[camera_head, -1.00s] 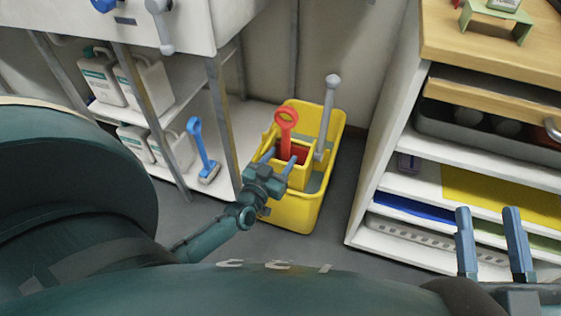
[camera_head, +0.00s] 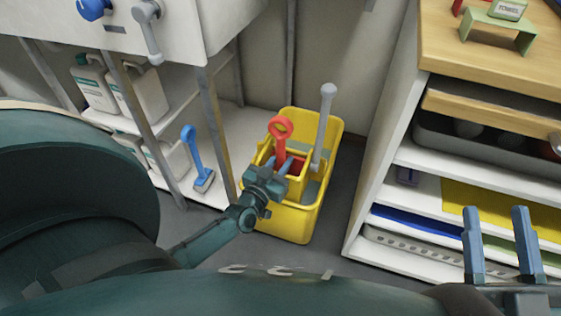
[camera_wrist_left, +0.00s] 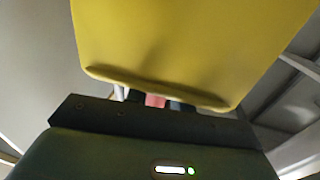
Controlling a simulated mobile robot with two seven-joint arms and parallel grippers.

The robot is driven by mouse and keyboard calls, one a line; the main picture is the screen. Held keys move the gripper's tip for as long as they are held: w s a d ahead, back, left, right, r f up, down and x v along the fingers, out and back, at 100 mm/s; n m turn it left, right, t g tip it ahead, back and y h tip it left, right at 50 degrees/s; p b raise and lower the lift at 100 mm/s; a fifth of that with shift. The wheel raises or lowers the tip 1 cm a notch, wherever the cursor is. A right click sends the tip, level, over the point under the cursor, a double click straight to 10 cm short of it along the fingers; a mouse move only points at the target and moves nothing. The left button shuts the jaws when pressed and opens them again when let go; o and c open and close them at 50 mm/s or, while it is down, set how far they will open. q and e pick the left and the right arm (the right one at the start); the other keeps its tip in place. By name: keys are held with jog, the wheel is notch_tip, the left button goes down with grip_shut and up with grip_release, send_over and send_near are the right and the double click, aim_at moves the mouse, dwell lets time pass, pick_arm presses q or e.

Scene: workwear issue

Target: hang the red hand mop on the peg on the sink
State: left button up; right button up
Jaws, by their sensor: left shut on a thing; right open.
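The red hand mop (camera_head: 281,128) stands upright in the yellow mop bucket (camera_head: 299,222), its ring handle on top. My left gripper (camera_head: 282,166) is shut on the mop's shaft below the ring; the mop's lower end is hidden. In the left wrist view a bit of red mop (camera_wrist_left: 155,100) shows between the dark fingers, below a yellow bucket wall (camera_wrist_left: 190,45). My right gripper (camera_head: 498,238) is open and empty at the lower right. The white sink (camera_head: 185,35) is at the upper left, with a blue knob (camera_head: 95,9) on its front; I cannot tell which part is the peg.
A grey lever-like piece (camera_head: 148,30) is at the sink front. A grey handle (camera_head: 325,120) rises from the bucket's right side. A shelf unit (camera_head: 400,158) stands right; grey floor lies between.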

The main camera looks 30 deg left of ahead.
pick_arm(q)
grip_shut()
jog(key=shift+w+a, duration=0.1)
jog(key=shift+w, duration=0.15)
jog(key=shift+w+a+r, duration=0.15)
jog(key=shift+w+r, duration=0.1)
jog(key=shift+w, duration=0.35)
jog(key=o, duration=0.7)
grip_release()
jog(key=shift+w+r, duration=0.1)
